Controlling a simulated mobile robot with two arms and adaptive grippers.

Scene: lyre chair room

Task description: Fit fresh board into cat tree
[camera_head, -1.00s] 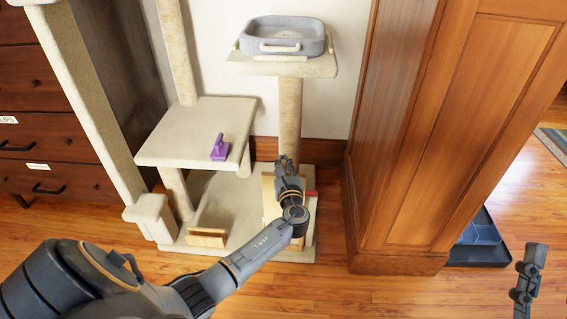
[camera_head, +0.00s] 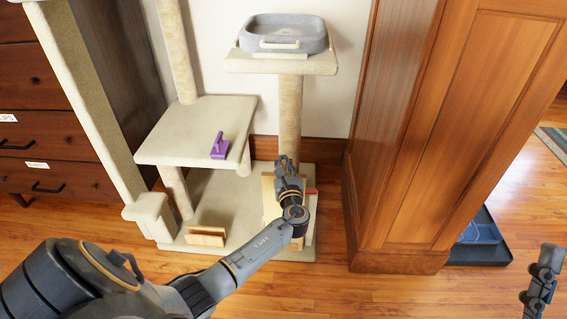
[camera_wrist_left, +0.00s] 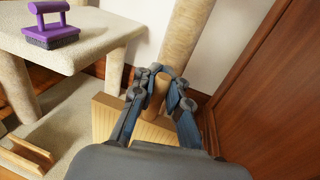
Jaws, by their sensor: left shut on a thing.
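The beige cat tree (camera_head: 226,185) stands against the wall, with its base on the floor. My left gripper (camera_head: 287,168) is low over the right part of the base, in front of the post. In the left wrist view its fingers (camera_wrist_left: 160,90) are shut around a round wooden peg-like handle (camera_wrist_left: 158,98). A pale wooden board (camera_wrist_left: 112,122) shows just below and behind the fingers; it also shows beside the gripper in the head view (camera_head: 267,187). The gripper hides its lower part and how it meets the base. My right gripper (camera_head: 541,275) is at the lower right, its fingers unclear.
A purple brush (camera_head: 219,149) lies on the middle platform and a grey bed (camera_head: 283,36) on the top one. A wooden piece (camera_head: 206,236) sits at the base's front left. A wooden cabinet (camera_head: 440,140) bounds the right.

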